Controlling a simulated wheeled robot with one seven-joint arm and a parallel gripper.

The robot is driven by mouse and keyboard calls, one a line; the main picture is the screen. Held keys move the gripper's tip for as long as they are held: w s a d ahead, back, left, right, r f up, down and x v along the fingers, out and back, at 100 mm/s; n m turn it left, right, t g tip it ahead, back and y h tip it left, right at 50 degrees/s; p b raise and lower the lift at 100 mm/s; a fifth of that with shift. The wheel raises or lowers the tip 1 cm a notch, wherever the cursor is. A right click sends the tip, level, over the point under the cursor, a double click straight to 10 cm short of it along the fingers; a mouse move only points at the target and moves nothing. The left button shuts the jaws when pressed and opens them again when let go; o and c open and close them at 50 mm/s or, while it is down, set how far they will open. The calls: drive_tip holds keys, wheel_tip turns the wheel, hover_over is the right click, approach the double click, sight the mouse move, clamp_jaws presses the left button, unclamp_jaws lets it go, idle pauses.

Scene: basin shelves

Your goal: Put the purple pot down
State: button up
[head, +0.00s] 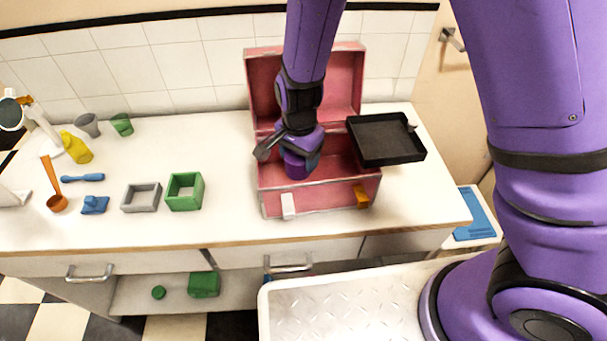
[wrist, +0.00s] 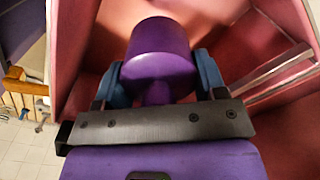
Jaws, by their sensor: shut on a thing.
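The purple pot (wrist: 160,52) is between the two blue fingers of my gripper (wrist: 162,80) in the wrist view, and they are shut on it. The head view shows the pot (head: 296,166) in the opening of the pink box (head: 315,195), with my gripper (head: 300,160) above and around it. The box's lid (head: 343,85) stands open at the back. The pink walls also surround the pot in the wrist view (wrist: 85,88). I cannot tell whether the pot touches the box floor.
A black tray (head: 385,138) sits at the box's right. Green (head: 185,192) and grey (head: 141,198) square containers stand left of it. A yellow bottle (head: 76,147), an orange ladle (head: 54,185) and blue items lie further left. The counter left of the box has free room.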

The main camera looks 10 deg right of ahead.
sight(300, 173)
drive_tip(key=shift+f, duration=3.05)
drive_tip(key=shift+f, duration=0.1)
drive_tip(key=o, duration=0.9)
